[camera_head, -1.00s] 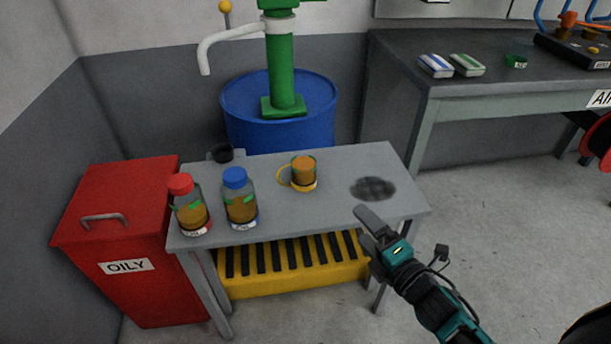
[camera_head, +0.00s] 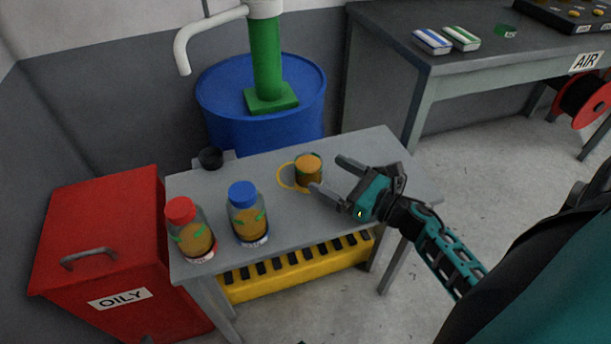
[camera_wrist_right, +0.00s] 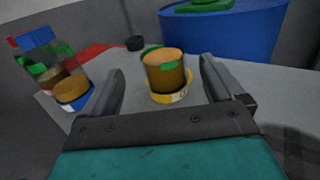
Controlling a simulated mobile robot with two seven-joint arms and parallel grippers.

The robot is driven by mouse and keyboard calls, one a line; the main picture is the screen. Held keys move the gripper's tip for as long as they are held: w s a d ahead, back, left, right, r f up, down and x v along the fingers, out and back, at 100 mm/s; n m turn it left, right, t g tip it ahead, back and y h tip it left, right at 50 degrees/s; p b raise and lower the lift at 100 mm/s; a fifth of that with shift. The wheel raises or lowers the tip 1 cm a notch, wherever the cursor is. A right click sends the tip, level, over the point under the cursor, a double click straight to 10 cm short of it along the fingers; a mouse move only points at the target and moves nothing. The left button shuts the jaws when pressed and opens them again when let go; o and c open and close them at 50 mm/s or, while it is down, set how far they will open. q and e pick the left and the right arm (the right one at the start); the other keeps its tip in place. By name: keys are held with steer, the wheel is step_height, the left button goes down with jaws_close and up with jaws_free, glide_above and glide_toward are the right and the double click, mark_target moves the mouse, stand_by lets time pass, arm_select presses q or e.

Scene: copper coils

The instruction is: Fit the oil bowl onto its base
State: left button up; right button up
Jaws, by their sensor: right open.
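An amber-filled cup (camera_head: 308,170) with a yellow ring handle and a yellow band at its foot stands upright on the grey table (camera_head: 365,146). I take it for the oil bowl. My right gripper (camera_head: 331,174) is open and empty just right of it, fingers pointing at it. In the right wrist view the cup (camera_wrist_right: 166,72) shows between and beyond the open fingers (camera_wrist_right: 162,78). A small black round piece (camera_head: 210,158) sits on a grey plate at the table's back left edge. I cannot tell whether it is the base. My left gripper is not in view.
A blue-capped bottle (camera_head: 245,215) and a red-capped bottle (camera_head: 188,232) stand at the table's front left. A red OILY bin (camera_head: 105,230) is at the left. A blue drum (camera_head: 222,95) with a green pump (camera_head: 266,60) stands behind. A workbench (camera_head: 385,45) is at the back right.

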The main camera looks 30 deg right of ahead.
mark_target(298, 157)
steer(key=x, duration=0.9)
steer(key=shift+d+f, duration=0.1)
steer(key=shift+d, duration=0.05)
steer(key=shift+c, duration=0.2)
steer(key=c, duration=1.7)
